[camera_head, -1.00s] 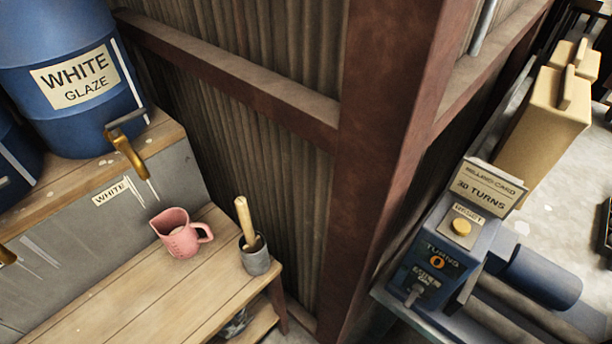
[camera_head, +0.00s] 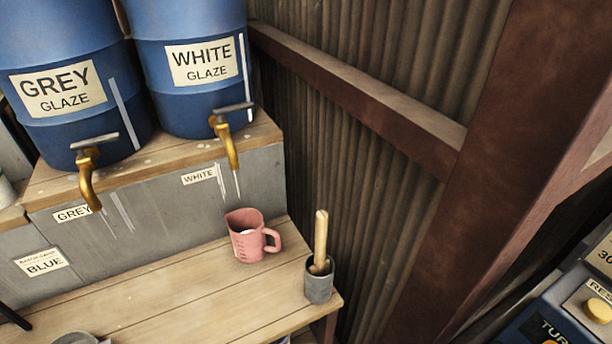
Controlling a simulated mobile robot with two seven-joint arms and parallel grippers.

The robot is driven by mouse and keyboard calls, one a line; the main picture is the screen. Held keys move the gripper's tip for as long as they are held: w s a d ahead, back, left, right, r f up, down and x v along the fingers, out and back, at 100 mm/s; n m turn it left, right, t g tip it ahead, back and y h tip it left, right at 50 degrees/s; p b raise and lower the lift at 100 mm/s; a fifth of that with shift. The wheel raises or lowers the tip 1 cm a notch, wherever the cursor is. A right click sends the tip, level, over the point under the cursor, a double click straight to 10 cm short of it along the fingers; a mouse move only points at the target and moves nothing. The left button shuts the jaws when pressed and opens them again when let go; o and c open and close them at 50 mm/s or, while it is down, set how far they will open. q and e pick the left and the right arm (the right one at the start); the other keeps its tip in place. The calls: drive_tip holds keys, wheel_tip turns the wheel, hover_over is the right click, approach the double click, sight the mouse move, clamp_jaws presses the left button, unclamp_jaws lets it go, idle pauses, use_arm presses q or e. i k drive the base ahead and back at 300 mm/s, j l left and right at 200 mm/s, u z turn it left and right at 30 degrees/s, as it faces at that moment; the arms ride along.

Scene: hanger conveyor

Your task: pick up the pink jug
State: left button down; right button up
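The pink jug (camera_head: 246,240) stands upright on the wooden bench (camera_head: 190,300), below the tap of the white glaze barrel. Its handle points to the right, and measuring marks show on its front. Neither of my grippers is in view.
A grey cup (camera_head: 319,287) with a wooden-handled tool stands right of the jug near the bench's right end. Above are the white glaze barrel (camera_head: 190,110) and grey glaze barrel (camera_head: 75,130) with brass taps. A corrugated wall (camera_head: 350,160) rises behind. The bench front is mostly clear.

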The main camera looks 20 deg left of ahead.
sight(247, 231)
drive_tip(key=u, duration=1.15)
drive_tip(key=k+j, duration=0.05)
